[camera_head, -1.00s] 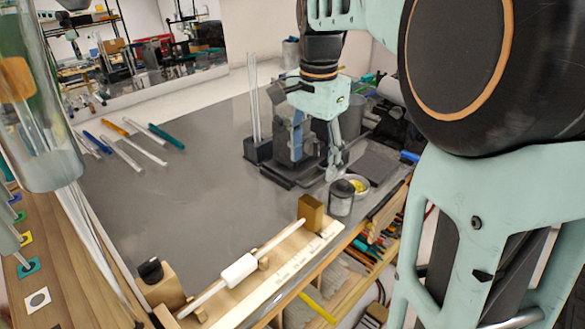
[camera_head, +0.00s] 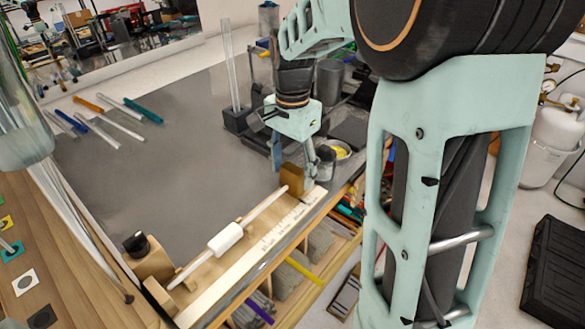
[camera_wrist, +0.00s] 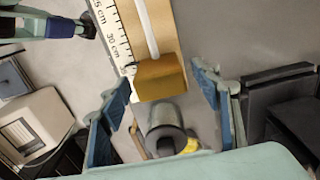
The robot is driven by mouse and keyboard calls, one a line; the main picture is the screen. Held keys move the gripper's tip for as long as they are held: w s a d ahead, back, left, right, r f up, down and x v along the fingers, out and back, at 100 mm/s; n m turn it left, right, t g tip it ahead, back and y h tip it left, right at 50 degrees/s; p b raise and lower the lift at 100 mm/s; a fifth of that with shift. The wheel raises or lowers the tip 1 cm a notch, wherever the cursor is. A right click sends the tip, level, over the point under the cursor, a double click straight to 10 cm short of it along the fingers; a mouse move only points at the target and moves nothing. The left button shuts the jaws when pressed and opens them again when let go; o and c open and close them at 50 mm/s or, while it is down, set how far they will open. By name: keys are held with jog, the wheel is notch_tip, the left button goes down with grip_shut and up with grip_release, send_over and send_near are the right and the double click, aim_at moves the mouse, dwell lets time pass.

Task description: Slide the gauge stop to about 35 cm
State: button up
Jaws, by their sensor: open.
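The gauge stop, a brass-coloured block (camera_head: 291,179), stands at the far end of the pale ruled gauge (camera_head: 262,247). In the wrist view the block (camera_wrist: 160,78) sits just past the 30 cm mark on the scale (camera_wrist: 117,40); its exact reading is unclear. A thin rod (camera_head: 265,205) with a white sleeve (camera_head: 225,238) around it lies along the gauge, its far end near the block. My gripper (camera_head: 292,182) is open, pointing down at the block. In the wrist view its blue fingers lie either side of the block, with gaps showing on both sides.
A grey cup (camera_wrist: 166,128) stands just beyond the block. A black holder with upright glass rods (camera_head: 236,120) is behind my gripper. Several coloured rods (camera_head: 105,120) lie at the bench's far left. The grey bench middle (camera_head: 180,150) is clear.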

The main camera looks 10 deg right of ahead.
jog(key=shift+c, duration=0.3)
jog(key=c, duration=1.5)
jog(key=shift+w+d, duration=0.65)
jog(key=shift+d, duration=0.2)
grip_shut()
jog(key=o, duration=1.6)
grip_release()
jog(key=shift+c, duration=0.2)
jog(key=shift+r, duration=0.1)
notch_tip(320, 180, up, 12)
